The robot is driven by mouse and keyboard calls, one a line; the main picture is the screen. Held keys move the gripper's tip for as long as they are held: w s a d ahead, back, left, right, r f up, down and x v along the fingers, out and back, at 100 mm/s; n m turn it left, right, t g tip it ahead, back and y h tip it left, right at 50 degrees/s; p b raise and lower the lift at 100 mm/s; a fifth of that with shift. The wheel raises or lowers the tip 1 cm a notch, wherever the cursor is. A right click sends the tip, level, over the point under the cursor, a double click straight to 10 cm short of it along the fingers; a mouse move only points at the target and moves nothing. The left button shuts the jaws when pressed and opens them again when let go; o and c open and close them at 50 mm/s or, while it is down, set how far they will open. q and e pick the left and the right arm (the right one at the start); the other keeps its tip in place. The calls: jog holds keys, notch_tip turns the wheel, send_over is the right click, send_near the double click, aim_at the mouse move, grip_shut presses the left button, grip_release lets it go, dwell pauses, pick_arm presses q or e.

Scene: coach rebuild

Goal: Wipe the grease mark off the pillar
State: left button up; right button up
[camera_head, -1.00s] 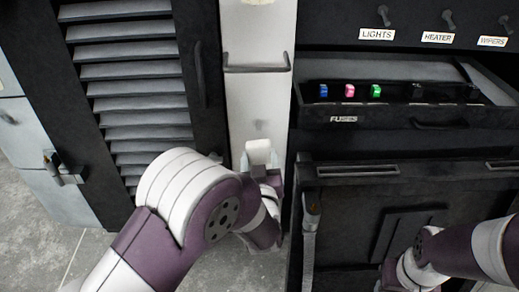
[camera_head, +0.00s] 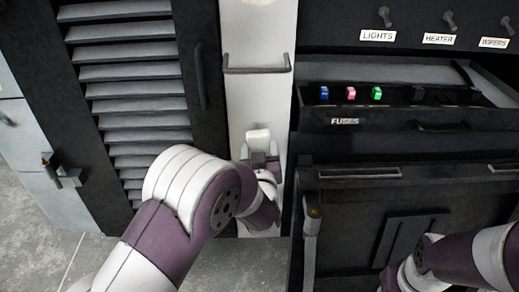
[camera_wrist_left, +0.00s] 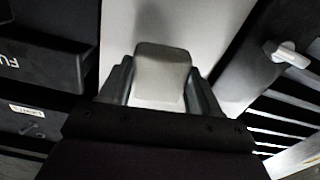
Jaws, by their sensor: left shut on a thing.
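The white pillar (camera_head: 252,100) stands upright in the middle of the head view, between a louvred door and a dark panel. My left gripper (camera_head: 261,155) is shut on a white wiping pad (camera_head: 258,137), in front of the pillar. The wrist view shows the pad (camera_wrist_left: 162,72) upright between the two fingers (camera_wrist_left: 160,90), close to the pillar face; I cannot tell if it touches. The pad overlaps the spot of the faint grey grease mark; at most a trace shows at its top edge. My right arm enters at lower right; its gripper is not visible.
A dark bar handle (camera_head: 256,70) crosses the pillar above the pad. To the right is an open fuse drawer (camera_head: 400,122) with coloured fuses. To the left is the louvred door (camera_head: 140,80) with its handle (camera_head: 200,75).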

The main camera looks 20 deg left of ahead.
aim_at(259, 123)
pick_arm(q)
jog(key=shift+x, duration=1.05)
notch_tip(259, 123, up, 4)
jog(key=p, duration=0.3)
jog(key=shift+s+d+r, duration=0.1)
notch_tip(259, 123, down, 4)
jog(key=b, duration=0.4)
jog(key=shift+s+d+p, duration=0.15)
jog(key=shift+s+p, duration=0.2)
jog(key=shift+s, duration=0.05)
jog(key=shift+p+v, duration=0.35)
jog(key=shift+v, duration=1.9)
